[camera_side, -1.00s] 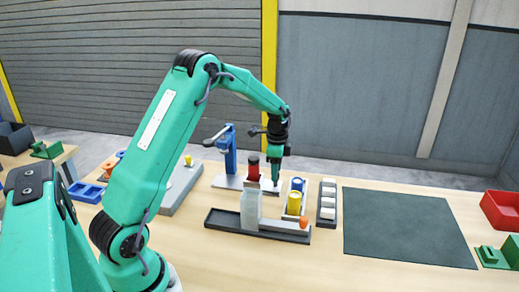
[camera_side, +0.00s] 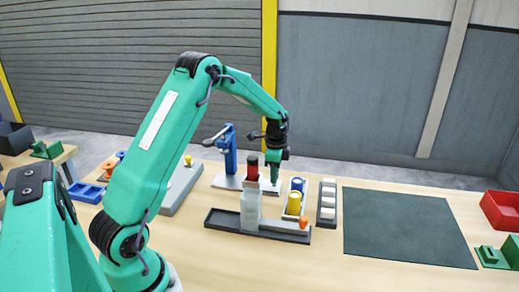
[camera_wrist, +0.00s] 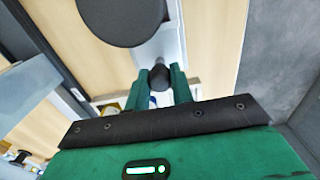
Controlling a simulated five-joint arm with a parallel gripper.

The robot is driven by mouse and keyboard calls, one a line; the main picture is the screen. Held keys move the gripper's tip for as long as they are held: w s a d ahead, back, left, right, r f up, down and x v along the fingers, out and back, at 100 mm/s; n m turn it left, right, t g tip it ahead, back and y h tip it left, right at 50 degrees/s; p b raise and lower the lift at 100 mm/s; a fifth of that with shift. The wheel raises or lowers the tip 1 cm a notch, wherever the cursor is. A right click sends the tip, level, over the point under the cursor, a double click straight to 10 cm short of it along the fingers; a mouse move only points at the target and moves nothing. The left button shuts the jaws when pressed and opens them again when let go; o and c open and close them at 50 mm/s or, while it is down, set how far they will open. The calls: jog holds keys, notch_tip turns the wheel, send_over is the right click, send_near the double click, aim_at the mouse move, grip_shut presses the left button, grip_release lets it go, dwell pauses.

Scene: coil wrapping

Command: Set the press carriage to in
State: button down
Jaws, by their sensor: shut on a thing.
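The press shows in the side view as a blue column (camera_side: 229,150) with a lever on a light base (camera_side: 226,182). My gripper (camera_side: 274,177) points down at the right end of that base, beside a dark-topped red cylinder (camera_side: 252,172). In the wrist view, my green fingers (camera_wrist: 160,88) are shut on a dark knob (camera_wrist: 158,76) at the end of a pale grey strip (camera_wrist: 171,40). I take the knob to be the carriage handle. A large dark disc (camera_wrist: 122,18) covers part of the strip. The carriage's exact position is hidden.
A dark tray (camera_side: 222,218) with a clear block (camera_side: 250,210) stands in front of the press. A dark mat (camera_side: 405,228) lies bare farther right.

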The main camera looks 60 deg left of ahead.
aim_at(265, 184)
jog(key=shift+s+a, duration=1.1)
jog(key=c, duration=1.2)
grip_release()
jog(key=shift+r, duration=0.1)
notch_tip(265, 184, up, 8)
